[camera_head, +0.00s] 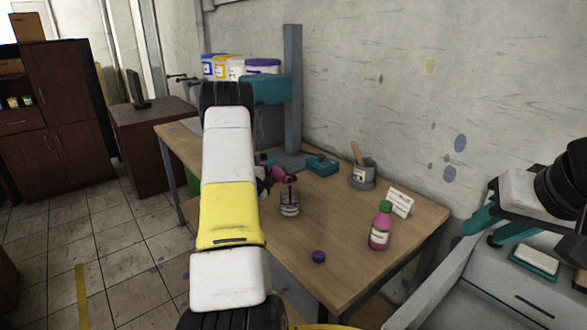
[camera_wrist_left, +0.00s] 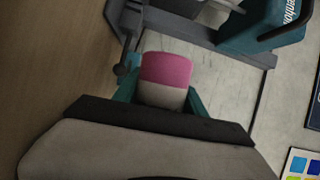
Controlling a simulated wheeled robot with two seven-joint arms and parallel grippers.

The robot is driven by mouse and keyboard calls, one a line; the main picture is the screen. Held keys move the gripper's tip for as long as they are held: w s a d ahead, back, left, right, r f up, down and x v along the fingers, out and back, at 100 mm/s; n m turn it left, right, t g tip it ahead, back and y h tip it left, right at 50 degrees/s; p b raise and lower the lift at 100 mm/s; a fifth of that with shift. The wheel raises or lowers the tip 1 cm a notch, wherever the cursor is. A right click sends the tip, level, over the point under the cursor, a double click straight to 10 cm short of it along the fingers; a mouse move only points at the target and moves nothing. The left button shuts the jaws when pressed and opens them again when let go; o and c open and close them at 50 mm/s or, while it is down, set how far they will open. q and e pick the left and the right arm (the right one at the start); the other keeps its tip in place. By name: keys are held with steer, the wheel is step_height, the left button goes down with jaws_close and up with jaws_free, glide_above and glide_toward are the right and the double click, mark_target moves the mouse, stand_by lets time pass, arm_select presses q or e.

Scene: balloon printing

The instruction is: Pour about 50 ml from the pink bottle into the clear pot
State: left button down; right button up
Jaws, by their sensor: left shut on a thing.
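My left gripper (camera_head: 268,168) is mostly hidden behind my arm in the head view. It is shut on a pink bottle (camera_head: 284,173), which lies tilted with its mouth end at the clear pot. The left wrist view shows the pink and white bottle (camera_wrist_left: 166,80) between teal fingers. The clear pot (camera_head: 289,208) stands on the table just below the bottle's mouth. A thin dark line shows at the pot's opening; I cannot tell whether it is liquid. My right gripper (camera_head: 481,229) is at the right, fingers apart and empty, away from the table.
Another pink bottle with a green cap (camera_head: 381,228) stands on the table (camera_head: 345,270) near a small white card (camera_head: 400,202). A purple cap (camera_head: 318,257) lies in front. A grey cup (camera_head: 363,176) and teal block (camera_head: 321,165) stand behind. A grey post (camera_head: 292,90) rises at the back.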

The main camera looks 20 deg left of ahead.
stand_by(0.6)
arm_select(q)
steer(key=shift+r+n, duration=0.3)
steer(key=shift+n, duration=0.2)
steer(key=shift+n+g, duration=0.4)
steer(key=shift+s+d+r+n+g, duration=0.1)
steer(key=shift+r+n+g, duration=0.15)
steer(key=shift+n, duration=0.35)
steer(key=shift+s+d+n+g+h, duration=0.1)
steer(key=shift+d+n+g+h, duration=0.25)
steer(key=shift+n, duration=0.45)
steer(key=shift+s+d+r+n+g+h, duration=0.25)
steer(key=shift+d+n+g, duration=0.15)
steer(key=shift+n, duration=0.3)
steer(key=shift+s+d+n+g, duration=0.15)
steer(key=shift+d+n+g, duration=0.2)
steer(key=shift+n, duration=0.25)
